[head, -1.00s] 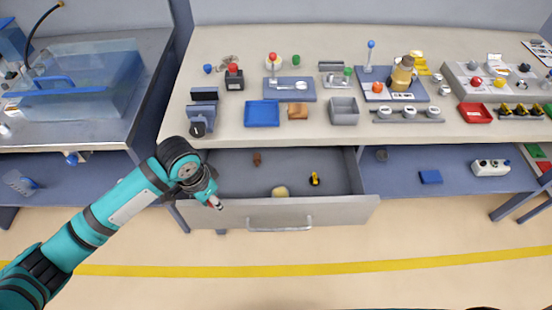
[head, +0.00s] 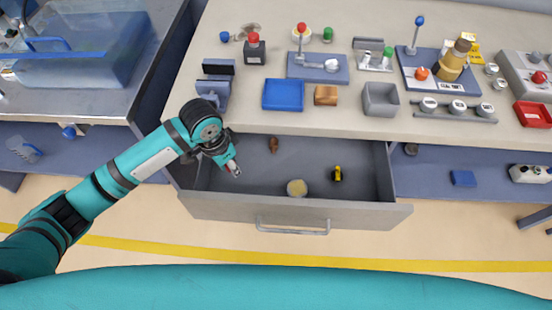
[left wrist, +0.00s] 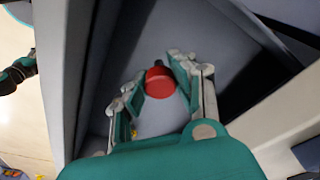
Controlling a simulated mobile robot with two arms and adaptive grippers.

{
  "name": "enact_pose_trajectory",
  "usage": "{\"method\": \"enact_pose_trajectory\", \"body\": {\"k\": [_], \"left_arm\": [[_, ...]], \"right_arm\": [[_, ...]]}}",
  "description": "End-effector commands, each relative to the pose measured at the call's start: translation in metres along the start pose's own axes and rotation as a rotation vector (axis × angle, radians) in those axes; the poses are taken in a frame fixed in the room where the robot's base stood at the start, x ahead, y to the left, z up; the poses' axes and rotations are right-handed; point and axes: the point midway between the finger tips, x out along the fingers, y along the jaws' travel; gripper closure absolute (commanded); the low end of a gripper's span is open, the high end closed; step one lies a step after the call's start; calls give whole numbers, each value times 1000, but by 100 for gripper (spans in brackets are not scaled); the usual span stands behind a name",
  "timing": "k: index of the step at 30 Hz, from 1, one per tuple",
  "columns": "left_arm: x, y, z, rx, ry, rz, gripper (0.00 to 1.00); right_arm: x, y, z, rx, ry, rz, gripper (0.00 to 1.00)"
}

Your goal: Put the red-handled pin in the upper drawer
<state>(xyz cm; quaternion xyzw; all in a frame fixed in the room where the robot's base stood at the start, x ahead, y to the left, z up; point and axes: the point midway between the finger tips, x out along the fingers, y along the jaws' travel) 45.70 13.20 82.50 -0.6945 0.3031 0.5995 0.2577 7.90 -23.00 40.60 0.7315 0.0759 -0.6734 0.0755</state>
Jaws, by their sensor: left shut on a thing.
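The red-handled pin (left wrist: 160,83) is between the fingers of my left gripper (left wrist: 158,84) in the left wrist view, its round red end facing the camera; a dark part shows beyond it. In the head view my left gripper (head: 234,171) points down over the left part of the open drawer, with a little red at its tips. The drawer (head: 230,207) is pulled out from under the workbench, with its grey front and bar handle (head: 293,229) toward me. The pin's lower end is mostly hidden. My right gripper is not in view.
In the drawer lie a brown item (head: 273,144), a beige round item (head: 297,187) and a yellow-black item (head: 337,174). The drawer floor between them is bare. The bench top (head: 215,45) above holds a blue tray (head: 283,94), a grey bin (head: 380,100) and other items.

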Motion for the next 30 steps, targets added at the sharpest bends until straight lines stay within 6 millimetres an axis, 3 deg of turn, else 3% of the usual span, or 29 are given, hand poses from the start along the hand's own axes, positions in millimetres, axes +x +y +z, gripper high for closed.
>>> {"method": "enact_pose_trajectory", "body": {"k": [4,10,21,30], "left_arm": [[8,0,1,-2,-1,1,96],[44,0,7,-2,-3,1,96],[89,0,14,-2,-2,0,96],[98,-1,15,1,1,-1,96]], "right_arm": [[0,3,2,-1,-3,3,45],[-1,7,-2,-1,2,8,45],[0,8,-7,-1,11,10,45],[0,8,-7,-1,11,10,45]]}}
